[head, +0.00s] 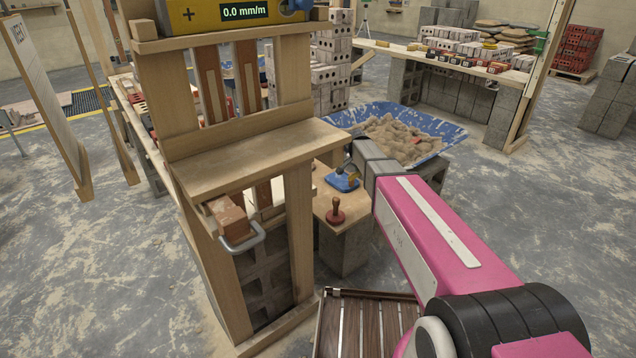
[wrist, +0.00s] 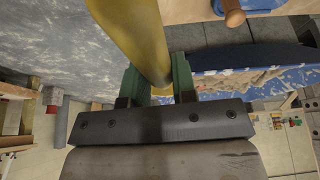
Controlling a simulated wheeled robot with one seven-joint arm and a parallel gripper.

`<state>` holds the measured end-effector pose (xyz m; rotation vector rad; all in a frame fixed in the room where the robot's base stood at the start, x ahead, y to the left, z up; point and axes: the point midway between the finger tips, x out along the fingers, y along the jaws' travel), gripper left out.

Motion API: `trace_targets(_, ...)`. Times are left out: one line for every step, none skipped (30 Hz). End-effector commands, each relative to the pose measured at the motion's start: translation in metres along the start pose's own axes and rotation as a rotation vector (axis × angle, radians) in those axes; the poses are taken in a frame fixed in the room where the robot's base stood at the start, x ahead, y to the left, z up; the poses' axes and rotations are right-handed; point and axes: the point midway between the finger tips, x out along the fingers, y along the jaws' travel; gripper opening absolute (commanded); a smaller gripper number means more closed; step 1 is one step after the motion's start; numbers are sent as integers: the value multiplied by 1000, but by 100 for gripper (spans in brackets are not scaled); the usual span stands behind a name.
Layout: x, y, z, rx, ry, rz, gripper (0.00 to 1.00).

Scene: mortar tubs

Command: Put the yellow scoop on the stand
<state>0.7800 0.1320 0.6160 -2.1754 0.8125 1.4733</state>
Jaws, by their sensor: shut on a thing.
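The yellow scoop (wrist: 135,35) is in my gripper (wrist: 160,78) in the wrist view. The green-padded fingers are shut on its narrow end, and the wide part runs out of the top of the picture. In the head view neither the scoop nor my gripper shows; my pink arm reaches away over the right side. I cannot tell for certain which thing is the stand. A red disc with an upright brown peg (head: 335,212) stands on a small wooden top (head: 355,208).
A blue tub (head: 437,127) of sandy mortar rests on grey blocks behind the small top; it also shows in the wrist view (wrist: 215,84). A tall wooden frame with a shelf (head: 260,155) stands at left. A slatted wooden piece (head: 365,325) is low in front. Open floor lies right.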

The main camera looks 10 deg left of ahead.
Motion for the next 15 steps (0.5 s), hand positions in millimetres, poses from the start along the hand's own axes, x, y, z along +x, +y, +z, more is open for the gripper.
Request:
trace_targets(17, -16, 4, 13, 2, 8, 0)
trace_targets(24, -21, 7, 21, 4, 11, 0)
trace_targets(32, -26, 12, 32, 5, 15, 0)
trace_targets(37, -30, 14, 39, 7, 17, 0)
trace_targets(41, -33, 16, 46, 8, 18, 0)
trace_targets(45, -36, 18, 52, 10, 20, 0)
trace_targets(48, -37, 20, 57, 11, 21, 0)
trace_targets(50, -38, 21, 60, 11, 22, 0)
trace_targets(53, -40, 23, 62, 12, 23, 0)
trace_targets(56, -40, 24, 63, 12, 24, 0)
trace_targets(58, -40, 25, 64, 12, 24, 0)
trace_targets(62, -40, 27, 65, 12, 24, 0)
trace_targets(65, -40, 28, 65, 12, 25, 0)
trace_targets(69, -40, 30, 65, 12, 25, 0)
trace_targets(75, -40, 32, 65, 12, 25, 0)
